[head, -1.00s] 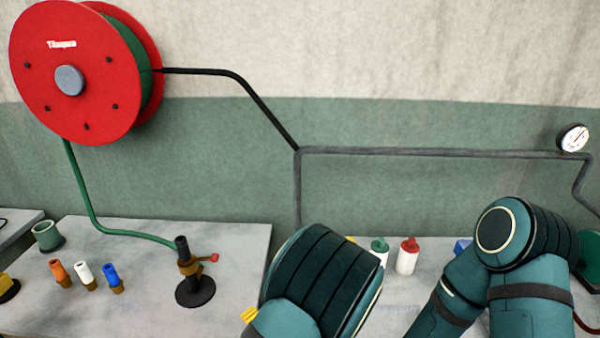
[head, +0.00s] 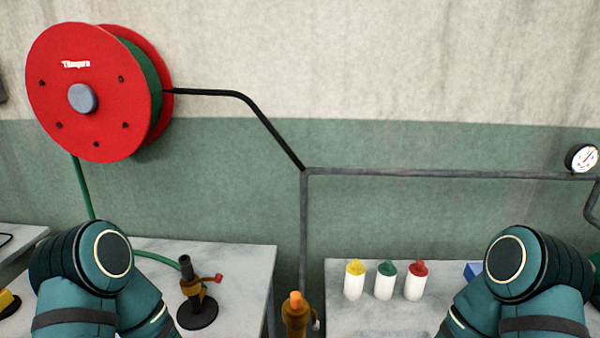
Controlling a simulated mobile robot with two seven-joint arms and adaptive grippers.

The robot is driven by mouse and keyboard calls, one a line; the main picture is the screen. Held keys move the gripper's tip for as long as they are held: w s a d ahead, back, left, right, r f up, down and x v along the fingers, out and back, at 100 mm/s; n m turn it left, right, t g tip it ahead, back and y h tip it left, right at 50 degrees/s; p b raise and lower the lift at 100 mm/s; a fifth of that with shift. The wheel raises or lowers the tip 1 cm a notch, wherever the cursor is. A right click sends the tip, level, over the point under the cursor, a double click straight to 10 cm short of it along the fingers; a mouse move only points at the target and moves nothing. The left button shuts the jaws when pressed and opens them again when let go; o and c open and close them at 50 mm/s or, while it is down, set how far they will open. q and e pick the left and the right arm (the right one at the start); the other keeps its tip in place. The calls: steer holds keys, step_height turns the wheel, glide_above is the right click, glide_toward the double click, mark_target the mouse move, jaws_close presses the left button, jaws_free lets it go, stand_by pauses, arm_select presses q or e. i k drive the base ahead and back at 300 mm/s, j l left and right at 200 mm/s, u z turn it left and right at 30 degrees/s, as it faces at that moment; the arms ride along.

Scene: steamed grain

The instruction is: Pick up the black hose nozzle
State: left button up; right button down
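A black upright nozzle-like piece (head: 185,262) stands on the left table in the head view. It sits above a brass fitting (head: 191,286) with a small red handle, on a round black base (head: 197,312). The green hose (head: 160,259) runs down to it from the left. My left arm's teal links are left of it and hide part of the table. My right arm's links are at the lower right. Neither gripper shows in the head view.
The left table (head: 240,262) is bare right of the black base. An amber object with an orange top (head: 295,314) stands between the tables. Yellow-, green- and red-capped bottles (head: 384,284) stand on the right table (head: 340,272). A red hose reel (head: 85,110) hangs on the wall.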

mark_target(189, 278)
steer(key=j+z, duration=0.1)
steer(key=z, duration=0.55)
steer(key=j+z, duration=0.4)
steer(key=k+j+z, duration=0.2)
steer(key=j+z, duration=0.2)
steer(key=k+j+z, duration=0.1)
steer(key=j, duration=0.2)
steer(key=k+j, duration=0.15)
steer(key=j, duration=0.15)
steer(key=k+j+z, duration=0.15)
steer(key=j, duration=0.2)
